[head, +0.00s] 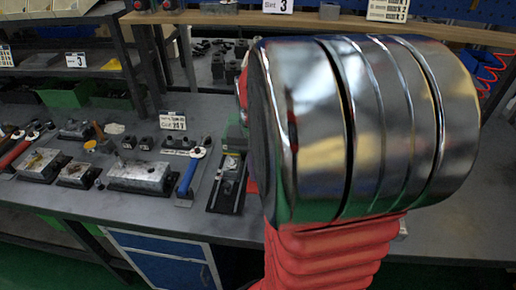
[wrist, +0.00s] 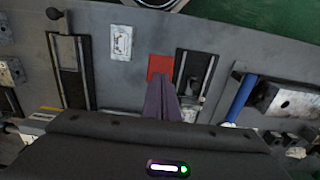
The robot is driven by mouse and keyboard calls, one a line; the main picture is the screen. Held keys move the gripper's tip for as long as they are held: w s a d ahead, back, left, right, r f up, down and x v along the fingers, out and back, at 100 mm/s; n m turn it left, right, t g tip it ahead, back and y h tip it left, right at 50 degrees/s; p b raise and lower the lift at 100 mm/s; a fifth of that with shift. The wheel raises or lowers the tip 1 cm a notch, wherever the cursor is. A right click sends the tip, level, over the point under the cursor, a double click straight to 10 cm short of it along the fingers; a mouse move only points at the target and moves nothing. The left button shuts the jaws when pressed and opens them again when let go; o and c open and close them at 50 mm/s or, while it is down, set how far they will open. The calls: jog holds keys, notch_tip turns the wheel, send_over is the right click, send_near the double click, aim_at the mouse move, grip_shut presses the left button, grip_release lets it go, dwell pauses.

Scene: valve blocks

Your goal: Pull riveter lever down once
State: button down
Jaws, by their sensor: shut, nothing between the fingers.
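My gripper (wrist: 163,84) is shut and empty in the wrist view, its two fingers together and pointing at a red square (wrist: 160,67) on the grey bench. Close on the right is another black slotted device (wrist: 193,76). A blue handle (wrist: 241,99) lies further right beside a metal block (wrist: 282,102). I cannot tell for sure which of these is the riveter lever. In the head view my arm hides the gripper and the bench behind it.
In the head view, the blue-handled tool (head: 189,173), a black rail device (head: 228,182), a metal block (head: 143,176) and a red-handled tool (head: 17,152) line the bench (head: 110,210). A shelf (head: 330,22) runs behind.

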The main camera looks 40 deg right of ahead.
jog(key=shift+f, duration=2.8)
jog(key=shift+w+r, duration=0.1)
jog(key=shift+r, duration=1.05)
notch_tip(320, 180, up, 15)
jog(key=shift+f, duration=0.1)
